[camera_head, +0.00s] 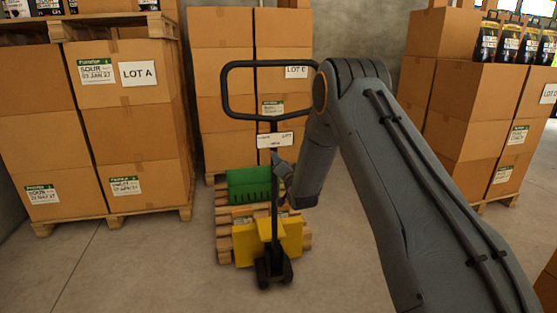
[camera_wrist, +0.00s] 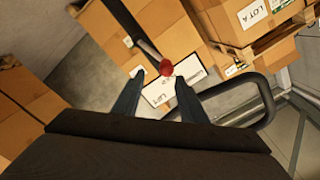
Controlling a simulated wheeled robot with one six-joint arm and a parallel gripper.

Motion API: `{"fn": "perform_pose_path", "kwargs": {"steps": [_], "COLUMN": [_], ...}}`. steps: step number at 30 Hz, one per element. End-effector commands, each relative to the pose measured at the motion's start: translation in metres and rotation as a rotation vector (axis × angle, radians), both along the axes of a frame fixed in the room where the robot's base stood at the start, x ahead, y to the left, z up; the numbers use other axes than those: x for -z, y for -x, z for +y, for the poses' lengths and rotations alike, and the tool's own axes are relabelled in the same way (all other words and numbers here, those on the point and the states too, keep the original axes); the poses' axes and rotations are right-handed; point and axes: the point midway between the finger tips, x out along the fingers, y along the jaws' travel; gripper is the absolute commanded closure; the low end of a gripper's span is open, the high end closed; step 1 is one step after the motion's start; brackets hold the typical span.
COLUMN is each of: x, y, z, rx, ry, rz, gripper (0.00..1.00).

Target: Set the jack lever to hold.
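The yellow pallet jack (camera_head: 268,240) stands on the floor with its black loop handle (camera_head: 226,92) upright. A white label plate (camera_head: 275,140) sits on the handle's shaft. In the wrist view the plate (camera_wrist: 160,92) has printed words, one of which seems to read LIFT. The jack lever's red knob (camera_wrist: 166,68) shows close ahead, near the plate. My gripper (camera_wrist: 158,77) is open, with the knob between or just beyond its fingertips; I cannot tell whether they touch. In the head view my gripper (camera_head: 282,168) is small and partly hidden beside the shaft, below the plate.
A green crate (camera_head: 249,187) is on the low pallet behind the jack. Stacked boxes marked LOT A (camera_head: 138,120) stand on the left. More stacked boxes (camera_head: 222,75) stand behind, with others (camera_head: 470,105) on the right. Bare floor (camera_head: 130,260) lies left of the jack.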

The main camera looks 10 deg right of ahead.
Motion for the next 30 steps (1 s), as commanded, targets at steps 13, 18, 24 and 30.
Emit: {"fn": "perform_pose_path", "kwargs": {"steps": [13, 18, 24, 30], "x": [0.0, -0.001, -0.006, -0.001], "y": [0.021, 0.021, 0.042, 0.116], "z": [-0.001, -0.003, -0.02, -0.051], "rx": [-0.002, 0.001, 0.023, 0.021], "ry": [0.0, 0.007, 0.105, 0.289], "rz": [-0.001, 0.008, 0.156, 0.469], "gripper": [0.61, 0.8, 1.0, 1.0]}}
